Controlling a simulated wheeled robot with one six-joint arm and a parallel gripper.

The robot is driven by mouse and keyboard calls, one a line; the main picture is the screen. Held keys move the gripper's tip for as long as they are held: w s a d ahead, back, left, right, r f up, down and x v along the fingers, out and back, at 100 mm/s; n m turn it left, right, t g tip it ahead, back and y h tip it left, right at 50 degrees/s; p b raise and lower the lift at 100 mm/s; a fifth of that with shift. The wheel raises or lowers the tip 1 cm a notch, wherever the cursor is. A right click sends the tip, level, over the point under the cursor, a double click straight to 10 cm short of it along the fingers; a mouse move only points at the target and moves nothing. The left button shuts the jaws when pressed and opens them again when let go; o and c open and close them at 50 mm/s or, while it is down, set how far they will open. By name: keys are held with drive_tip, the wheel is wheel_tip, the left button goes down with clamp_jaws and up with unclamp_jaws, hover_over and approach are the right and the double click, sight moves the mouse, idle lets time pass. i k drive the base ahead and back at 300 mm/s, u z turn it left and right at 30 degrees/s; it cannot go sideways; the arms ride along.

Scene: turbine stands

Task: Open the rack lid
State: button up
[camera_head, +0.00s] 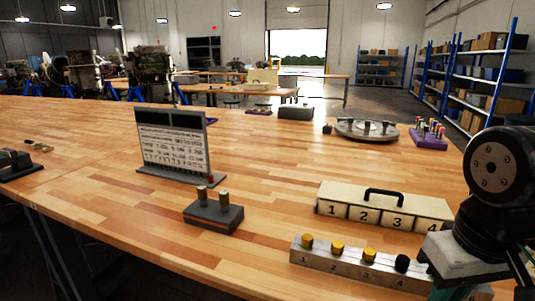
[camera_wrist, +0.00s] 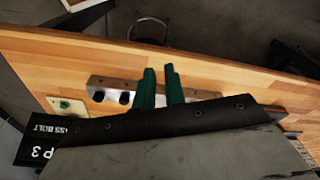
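A cream box with a black handle (camera_head: 385,193) on its sloping top stands on the wooden bench, at right in the head view. Its front is marked 1 to 4 and its top looks closed. In front of it lies a long grey metal block (camera_head: 345,265) with yellow knobs and a black one, also numbered. I cannot tell which of these is the rack. My gripper (camera_wrist: 161,82) has two green fingers with a narrow gap between them and nothing visible in it. In the head view, my arm is at the lower right, beside the block's right end.
A printed panel (camera_head: 172,143) stands upright left of centre, with a dark block (camera_head: 213,214) bearing two pegs before it. A round grey plate (camera_head: 366,130) and a purple holder (camera_head: 429,137) stand farther back. The bench's middle is clear.

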sight(436, 208)
drive_tip(key=u, duration=0.3)
drive_tip(key=k, duration=0.95)
drive_tip(key=u, duration=1.05)
drive_tip(key=i, duration=0.8)
drive_tip(key=z, duration=0.75)
drive_tip(key=i, duration=0.65)
drive_tip(key=z, duration=0.4)
